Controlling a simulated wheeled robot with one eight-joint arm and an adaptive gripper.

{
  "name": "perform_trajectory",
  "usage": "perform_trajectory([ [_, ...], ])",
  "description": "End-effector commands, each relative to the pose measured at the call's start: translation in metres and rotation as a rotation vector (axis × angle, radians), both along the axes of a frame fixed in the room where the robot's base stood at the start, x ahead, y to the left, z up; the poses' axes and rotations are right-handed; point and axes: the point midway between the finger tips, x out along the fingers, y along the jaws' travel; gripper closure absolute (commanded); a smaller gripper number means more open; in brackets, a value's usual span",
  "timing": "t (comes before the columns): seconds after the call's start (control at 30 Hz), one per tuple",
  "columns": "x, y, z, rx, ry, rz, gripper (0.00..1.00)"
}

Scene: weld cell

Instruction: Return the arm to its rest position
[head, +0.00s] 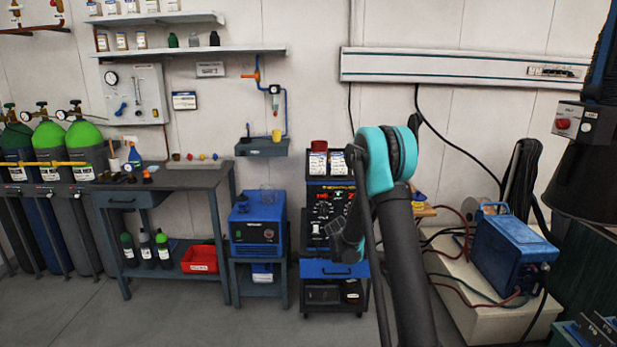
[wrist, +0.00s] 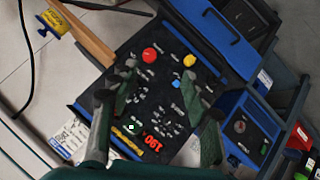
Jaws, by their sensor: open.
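My arm rises from the lower right of the head view, bends at a teal joint, and hangs down in front of the welding machine (head: 330,207). My gripper (head: 345,248) is at the end of the forearm, partly hidden by its own links in the head view. In the wrist view my gripper (wrist: 165,115) has its two fingers spread wide with nothing between them. Behind them is the black control panel (wrist: 150,75) of the welding machine, with red and yellow knobs and a red 190 display. I cannot tell the exact gap between fingertips and panel.
A blue unit (head: 257,222) on a small stand is left of the welding machine. A grey workbench (head: 185,178) and green-topped gas cylinders (head: 82,135) stand further left. A blue case (head: 512,250) sits on a pale box at right. Floor at lower left is clear.

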Motion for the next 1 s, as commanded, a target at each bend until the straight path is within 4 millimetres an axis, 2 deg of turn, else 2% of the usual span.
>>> perform_trajectory([
  [0.03,-0.017,-0.006,0.012,0.020,0.017,-0.014,0.52],
  [0.2,-0.073,-0.020,0.040,0.091,0.076,-0.056,0.52],
  [0.37,-0.132,-0.029,0.060,0.157,0.134,-0.091,0.52],
  [0.5,-0.187,-0.035,0.072,0.218,0.183,-0.120,0.52],
  [0.77,-0.293,-0.036,0.078,0.332,0.276,-0.162,0.52],
  [1.0,-0.391,-0.028,0.067,0.439,0.360,-0.190,0.52],
])
